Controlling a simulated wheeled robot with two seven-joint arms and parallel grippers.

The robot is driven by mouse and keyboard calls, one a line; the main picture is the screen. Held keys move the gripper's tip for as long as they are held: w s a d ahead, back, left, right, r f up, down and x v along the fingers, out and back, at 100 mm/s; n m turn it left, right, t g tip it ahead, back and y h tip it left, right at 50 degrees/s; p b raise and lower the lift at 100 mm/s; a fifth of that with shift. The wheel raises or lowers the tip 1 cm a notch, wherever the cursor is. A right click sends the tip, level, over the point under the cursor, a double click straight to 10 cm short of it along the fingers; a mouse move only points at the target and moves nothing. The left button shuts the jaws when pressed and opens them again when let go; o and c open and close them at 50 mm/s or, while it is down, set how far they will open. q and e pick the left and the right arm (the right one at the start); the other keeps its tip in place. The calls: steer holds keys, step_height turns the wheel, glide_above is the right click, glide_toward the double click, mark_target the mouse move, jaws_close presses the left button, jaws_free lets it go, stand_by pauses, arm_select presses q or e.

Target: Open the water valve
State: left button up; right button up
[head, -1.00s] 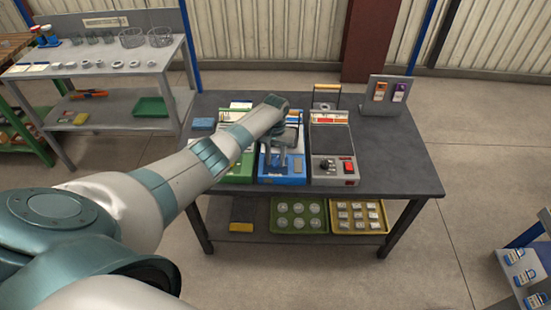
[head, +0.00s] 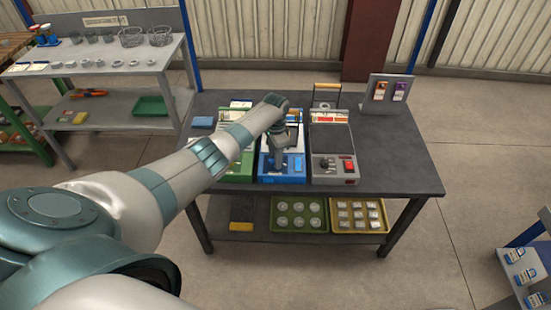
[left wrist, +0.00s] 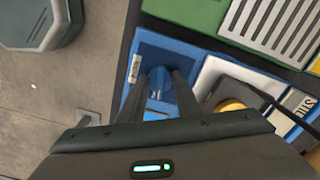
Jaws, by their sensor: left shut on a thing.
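A blue unit (head: 283,178) stands in the middle of the dark table, and it fills the centre of the left wrist view (left wrist: 180,55). My left gripper (head: 278,166) reaches down onto its front part. In the left wrist view my left gripper (left wrist: 160,82) has both fingers around a small blue part (left wrist: 160,88), which appears to be the water valve's handle, and is shut on it. The fingers hide much of the handle, so I cannot tell how far it is turned. My right gripper is not in view.
A green unit (head: 239,172) stands close on the left and a grey unit with a red switch (head: 334,179) close on the right. A card stand (head: 386,92) is at the back right. The table's right side (head: 400,160) is clear.

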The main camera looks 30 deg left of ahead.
arm_select(q)
steer(key=shift+m, duration=1.1)
steer(key=o, duration=1.1)
steer(key=shift+c, duration=0.2)
steer(key=shift+r, duration=0.1)
step_height(320, 180, up, 17)
steer(key=b, duration=0.3)
steer(key=shift+r, duration=0.15)
